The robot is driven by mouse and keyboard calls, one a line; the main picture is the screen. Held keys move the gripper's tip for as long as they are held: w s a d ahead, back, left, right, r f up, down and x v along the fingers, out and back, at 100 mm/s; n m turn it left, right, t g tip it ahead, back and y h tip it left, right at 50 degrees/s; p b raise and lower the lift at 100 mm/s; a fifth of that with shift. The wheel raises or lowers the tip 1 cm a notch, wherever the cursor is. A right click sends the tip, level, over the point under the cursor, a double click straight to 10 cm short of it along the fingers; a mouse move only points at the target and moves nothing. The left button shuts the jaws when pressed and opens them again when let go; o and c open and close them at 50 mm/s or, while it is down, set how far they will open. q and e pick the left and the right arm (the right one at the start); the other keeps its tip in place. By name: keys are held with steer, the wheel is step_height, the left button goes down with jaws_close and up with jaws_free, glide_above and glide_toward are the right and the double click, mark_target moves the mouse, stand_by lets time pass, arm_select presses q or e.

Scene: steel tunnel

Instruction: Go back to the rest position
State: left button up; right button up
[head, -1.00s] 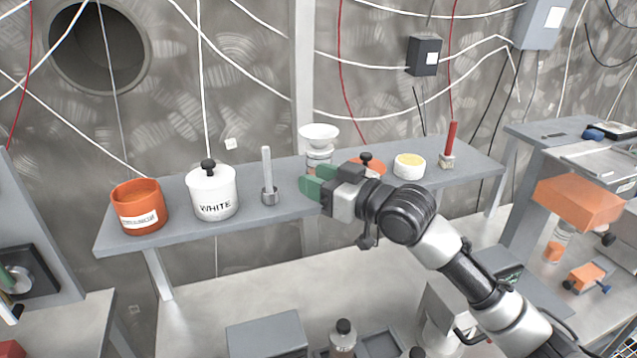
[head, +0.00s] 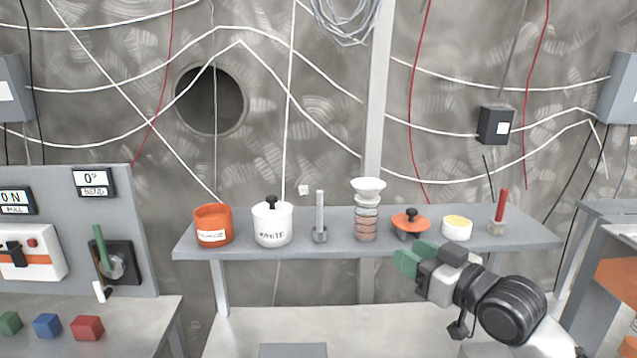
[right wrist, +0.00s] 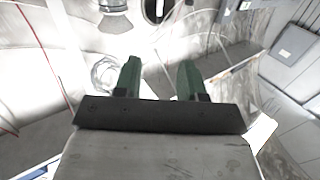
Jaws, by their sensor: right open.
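My right gripper (head: 416,257) is in front of the shelf's front edge, below the orange lid with a black knob, in the head view. Its green fingers also show in the right wrist view (right wrist: 158,78), apart with nothing between them. It is open and empty. My left gripper is in neither view.
The grey shelf (head: 335,248) holds an orange pot (head: 212,226), a white lidded pot (head: 272,225), a metal pestle-like tool (head: 320,218), a stack with a white bowl (head: 367,208), the orange lid (head: 410,223), a yellow-topped dish (head: 457,228) and a red stick (head: 501,206). A control panel (head: 75,230) stands left.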

steer(key=s+f+m+g+h, duration=0.1)
steer(key=s+f+g+h, duration=0.2)
steer(key=s+f, duration=0.6)
steer(key=s+f+m+g+h, duration=0.1)
steer(key=s+f+g+h, duration=0.15)
steer(key=s+f, duration=0.75)
steer(key=s+d+f+m+g+h, duration=0.2)
steer(key=s+d+f+g, duration=0.1)
steer(key=s+f, duration=0.35)
steer(key=s+d+f+m+g+h, duration=0.1)
steer(key=s+d+f+g+h, duration=0.15)
steer(key=s+f, duration=0.45)
step_height(320, 180, down, 28)
steer(key=s+g+b, duration=0.1)
steer(key=s, duration=0.2)
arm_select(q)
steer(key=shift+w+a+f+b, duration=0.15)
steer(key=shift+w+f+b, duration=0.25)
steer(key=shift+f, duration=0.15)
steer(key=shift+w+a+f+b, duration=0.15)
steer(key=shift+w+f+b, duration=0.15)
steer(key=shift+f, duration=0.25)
arm_select(e)
steer(key=s+d+f+g, duration=0.1)
steer(key=s+d+f, duration=0.1)
steer(key=s+f, duration=1.3)
steer(key=shift+d+f+g+h, duration=0.15)
steer(key=shift+f+g+h, duration=0.1)
steer(key=shift+g+h, duration=0.05)
